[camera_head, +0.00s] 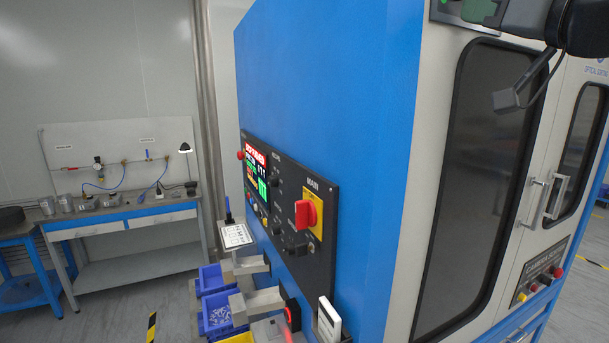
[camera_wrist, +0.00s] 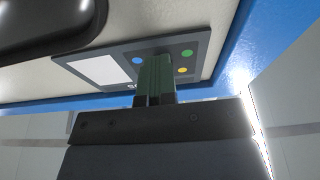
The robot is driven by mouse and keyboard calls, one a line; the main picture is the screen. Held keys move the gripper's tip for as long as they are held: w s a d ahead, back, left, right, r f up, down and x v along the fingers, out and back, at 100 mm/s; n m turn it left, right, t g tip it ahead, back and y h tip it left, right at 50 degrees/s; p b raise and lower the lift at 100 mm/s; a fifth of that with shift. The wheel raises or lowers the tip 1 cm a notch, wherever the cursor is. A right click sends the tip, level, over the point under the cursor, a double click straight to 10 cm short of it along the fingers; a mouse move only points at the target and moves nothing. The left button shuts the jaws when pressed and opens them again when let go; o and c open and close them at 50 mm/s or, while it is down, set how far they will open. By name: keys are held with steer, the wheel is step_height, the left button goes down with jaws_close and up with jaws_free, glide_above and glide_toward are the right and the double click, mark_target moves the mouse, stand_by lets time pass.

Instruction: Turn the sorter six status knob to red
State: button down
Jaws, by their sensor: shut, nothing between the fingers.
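The status panel (camera_wrist: 201,48) is a dark-framed plate on the machine's pale front, seen from below in the wrist view. It has a blank white area at left, and blue, green and yellow dots at right. No red dot and no knob show; my fingers cover part of the panel. My gripper (camera_wrist: 154,60) is shut and empty, its dark green fingers pointing up at the panel; I cannot tell whether they touch it. In the head view my gripper (camera_head: 480,10) is at the top edge, in front of the panel (camera_head: 450,18), which is mostly cut off.
The tall blue and white machine (camera_head: 330,80) fills the middle. Its side carries a black control panel (camera_head: 322,250) with a red main switch (camera_head: 308,213). Blue bins (camera_head: 213,280) stand below it. A workbench (camera_head: 125,215) stands at far left, with open floor before it.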

steer(key=shift+s+a+r, duration=0.15)
steer(key=shift+s+a, duration=0.1)
steer(key=shift+a, duration=0.2)
stand_by(0.6)
steer(key=shift+b, duration=0.4)
steer(key=shift+a+f+b, duration=0.3)
steer(key=shift+f+b, duration=0.1)
steer(key=shift+f, duration=0.1)
steer(key=shift+w, duration=0.1)
steer(key=shift+d+f, duration=0.1)
steer(key=s, duration=0.1)
steer(key=s+d, duration=0.1)
steer(key=s, duration=0.1)
steer(key=s+d+b, duration=0.1)
steer(key=s, duration=0.1)
steer(key=shift+d, duration=0.1)
